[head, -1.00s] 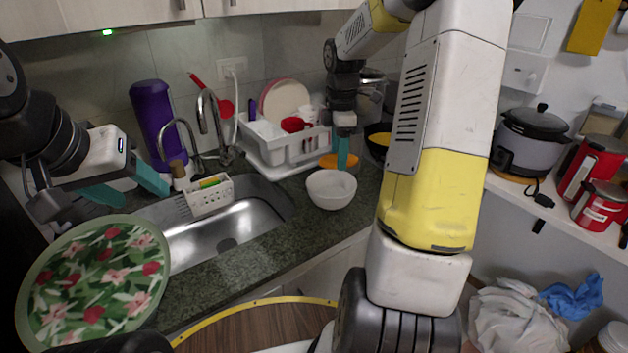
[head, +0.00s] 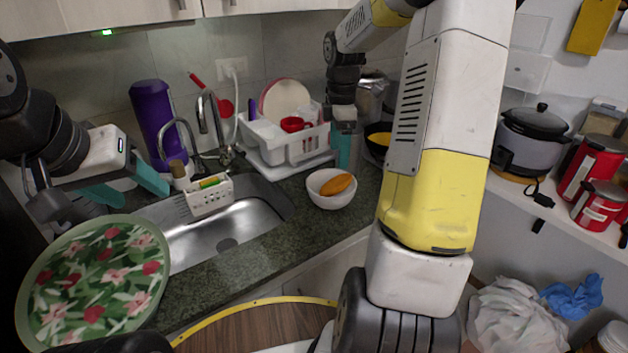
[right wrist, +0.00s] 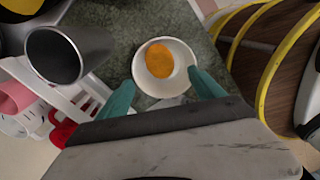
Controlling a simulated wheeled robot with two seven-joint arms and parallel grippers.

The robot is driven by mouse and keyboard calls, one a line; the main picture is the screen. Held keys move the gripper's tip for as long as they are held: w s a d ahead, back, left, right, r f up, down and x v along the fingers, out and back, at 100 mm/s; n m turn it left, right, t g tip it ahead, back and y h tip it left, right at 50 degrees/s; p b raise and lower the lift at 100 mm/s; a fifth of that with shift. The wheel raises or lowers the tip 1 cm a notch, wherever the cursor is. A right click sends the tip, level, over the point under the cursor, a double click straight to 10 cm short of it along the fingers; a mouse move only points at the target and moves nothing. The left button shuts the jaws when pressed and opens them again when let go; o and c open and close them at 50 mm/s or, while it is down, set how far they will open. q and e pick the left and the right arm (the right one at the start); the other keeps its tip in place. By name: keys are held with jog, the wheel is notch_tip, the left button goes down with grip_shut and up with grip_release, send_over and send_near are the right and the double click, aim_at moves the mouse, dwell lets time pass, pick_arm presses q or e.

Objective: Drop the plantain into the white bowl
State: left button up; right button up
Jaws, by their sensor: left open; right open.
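The orange plantain (head: 336,185) lies inside the white bowl (head: 324,203) on the dark counter, right of the sink. In the right wrist view the plantain (right wrist: 159,60) rests in the bowl (right wrist: 181,85), ahead of my fingertips. My right gripper (head: 346,152) is just behind the bowl, and its teal fingers are spread and empty in the wrist view (right wrist: 160,93). My left gripper (head: 128,188) is open and empty at the left, above the patterned round tray.
A white dish rack (head: 292,150) with plates and red cups stands behind the bowl. The sink (head: 225,235) is to its left. A flowered round tray (head: 40,245) is at front left. A dark metal cylinder (right wrist: 62,60) stands near my right gripper.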

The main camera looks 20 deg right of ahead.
notch_tip(320, 180, up, 6)
jog(key=shift+f, duration=0.1)
jog(key=s+a+r+m+t, duration=0.1)
jog(key=s+a+m+t, duration=0.1)
jog(key=s+a+m, duration=0.2)
jog(key=s+a+r+m+t+y, duration=0.1)
jog(key=s+a+m, duration=0.3)
jog(key=s, duration=0.6)
jog(key=s+a+r+m+t+y, duration=0.1)
jog(key=s+a+r+m+t, duration=0.2)
jog(key=s+m, duration=0.5)
jog(key=shift+a+r, duration=0.15)
jog(key=shift+a, duration=0.5)
jog(key=shift+s, duration=0.1)
